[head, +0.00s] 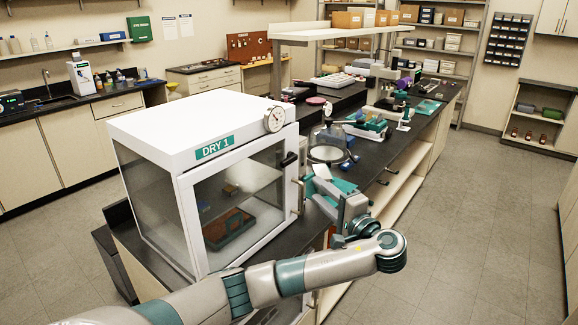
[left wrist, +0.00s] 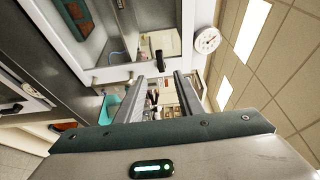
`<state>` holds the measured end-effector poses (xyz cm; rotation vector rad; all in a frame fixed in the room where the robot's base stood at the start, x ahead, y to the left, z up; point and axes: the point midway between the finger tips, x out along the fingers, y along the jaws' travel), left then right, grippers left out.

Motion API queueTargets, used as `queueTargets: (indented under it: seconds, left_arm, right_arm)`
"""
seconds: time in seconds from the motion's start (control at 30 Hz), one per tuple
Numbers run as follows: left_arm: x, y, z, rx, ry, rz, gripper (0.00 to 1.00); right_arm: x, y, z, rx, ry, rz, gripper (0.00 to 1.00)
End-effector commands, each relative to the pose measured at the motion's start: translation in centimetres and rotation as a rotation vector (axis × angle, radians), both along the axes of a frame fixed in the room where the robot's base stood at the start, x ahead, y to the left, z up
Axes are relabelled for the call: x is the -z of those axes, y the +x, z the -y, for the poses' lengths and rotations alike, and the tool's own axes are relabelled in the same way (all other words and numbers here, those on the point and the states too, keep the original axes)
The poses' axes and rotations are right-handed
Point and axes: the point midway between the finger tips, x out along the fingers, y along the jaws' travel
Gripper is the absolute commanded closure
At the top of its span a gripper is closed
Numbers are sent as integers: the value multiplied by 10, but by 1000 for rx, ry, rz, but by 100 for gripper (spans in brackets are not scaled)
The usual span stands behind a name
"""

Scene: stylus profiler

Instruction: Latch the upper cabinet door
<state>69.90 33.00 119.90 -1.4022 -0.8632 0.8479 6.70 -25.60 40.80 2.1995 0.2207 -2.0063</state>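The white dry cabinet (head: 190,125), labelled DRY 1, stands on the bench at the left centre of the head view. Its upper door (head: 182,195) has a white frame around a glass pane and looks shut or nearly so; I cannot tell a small gap. A black latch handle (head: 289,159) sits at the door's right side. It shows in the left wrist view (left wrist: 159,60), just beyond the fingertips and apart from them. A metal pull (head: 299,195) sits below it. My left gripper (left wrist: 157,88) is open and empty, right of the door. My right gripper is out of view.
A round dial gauge (head: 274,120) is at the cabinet's upper right corner. A glass bell jar (head: 327,150) and other instruments stand on the black bench behind my left gripper. The floor (head: 470,230) to the right is clear.

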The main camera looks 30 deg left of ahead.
Motion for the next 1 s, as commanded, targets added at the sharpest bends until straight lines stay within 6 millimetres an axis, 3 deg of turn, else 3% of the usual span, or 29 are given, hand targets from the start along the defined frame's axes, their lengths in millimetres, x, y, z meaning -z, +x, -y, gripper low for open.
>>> queueTargets:
  seconds: [0.27, 1.0]
  left_arm:
    - [-4, 11, -26, -5, 4, 0, 66]
    - [-4, 68, -136, -4, 2, -4, 66]
  right_arm:
    - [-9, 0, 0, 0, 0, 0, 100]
    - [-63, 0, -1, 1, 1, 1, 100]
